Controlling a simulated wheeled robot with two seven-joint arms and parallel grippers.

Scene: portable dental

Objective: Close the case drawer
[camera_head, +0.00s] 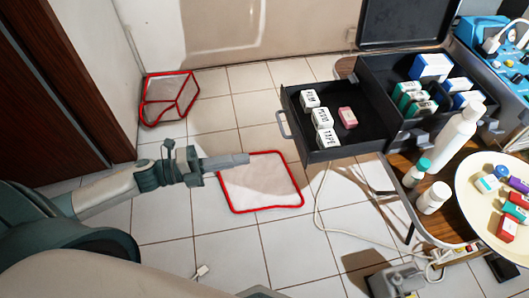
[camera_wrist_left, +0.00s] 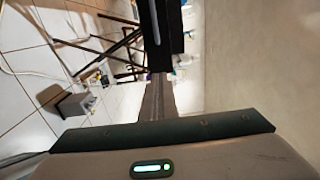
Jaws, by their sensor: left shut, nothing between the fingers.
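The case drawer (camera_head: 351,152) is a black open tray pulled out to the left of the black case (camera_head: 367,82) in the head view. It holds several small white labelled boxes and one pink box. Its grey handle (camera_head: 284,124) is on its left front face. My left gripper (camera_head: 244,159) is shut and empty, pointing right, a short way left of and below the handle, apart from the drawer. In the left wrist view the shut fingers (camera_wrist_left: 156,98) point up toward a dark drawer front with a pale handle (camera_wrist_left: 141,35). My right gripper is not in view.
A wooden table (camera_head: 400,170) carries the case, white bottles (camera_head: 458,132) and a round cream tray (camera_head: 475,200) with small coloured items. A pale cable (camera_head: 318,215) hangs to the floor.

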